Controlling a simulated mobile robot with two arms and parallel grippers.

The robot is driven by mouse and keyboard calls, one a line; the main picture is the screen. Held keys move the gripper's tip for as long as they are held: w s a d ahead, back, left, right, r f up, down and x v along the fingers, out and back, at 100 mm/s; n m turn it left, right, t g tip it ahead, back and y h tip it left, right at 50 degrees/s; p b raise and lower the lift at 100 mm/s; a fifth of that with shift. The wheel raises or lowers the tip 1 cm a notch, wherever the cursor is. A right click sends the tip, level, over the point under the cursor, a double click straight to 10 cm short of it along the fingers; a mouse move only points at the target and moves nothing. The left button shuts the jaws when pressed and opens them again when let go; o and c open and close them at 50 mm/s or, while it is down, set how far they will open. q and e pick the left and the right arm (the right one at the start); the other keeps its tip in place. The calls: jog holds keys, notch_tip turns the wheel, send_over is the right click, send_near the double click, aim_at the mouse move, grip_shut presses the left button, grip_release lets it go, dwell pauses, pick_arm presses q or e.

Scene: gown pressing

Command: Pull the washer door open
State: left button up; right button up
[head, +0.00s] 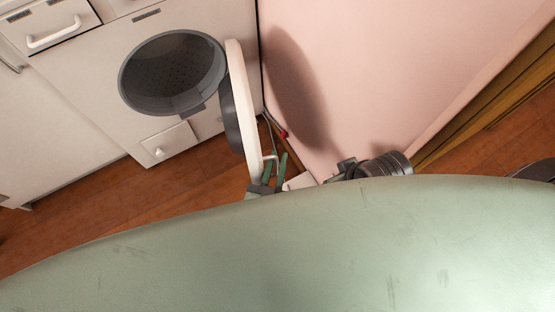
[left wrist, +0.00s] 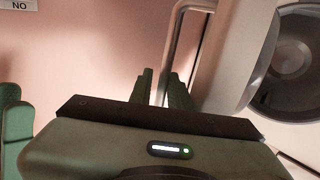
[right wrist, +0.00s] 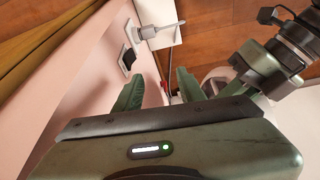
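The white washer door (head: 240,105), with a dark inner side, stands swung well out from the washer front (head: 85,75). The round dark drum opening (head: 172,73) is uncovered. My left gripper (head: 275,168) is at the door's near edge, its green fingers close together around the door handle (left wrist: 179,40). In the left wrist view the grey bar runs down between the fingers (left wrist: 160,85), and the door (left wrist: 230,55) is to their right. My right gripper (right wrist: 160,90) has its fingers spread apart and nothing between them. Its fingers are not clearly visible in the head view.
A pink wall (head: 350,70) rises close to the right of the door. A wall outlet with a plug (right wrist: 160,30) is near my right gripper. A small red item (head: 284,134) is by the wall's foot. Wooden floor (head: 90,215) is clear before the washer.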

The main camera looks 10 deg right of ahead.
pick_arm(q)
jog(key=v, duration=0.2)
jog(key=shift+s+a+p, duration=0.15)
jog(key=shift+s+p, duration=0.15)
jog(key=shift+s, duration=0.05)
jog(key=v, duration=0.5)
jog(key=shift+p, duration=0.3)
pick_arm(e)
jog(key=x, duration=0.3)
jog(key=shift+w, duration=0.1)
pick_arm(q)
jog(key=shift+s, duration=0.1)
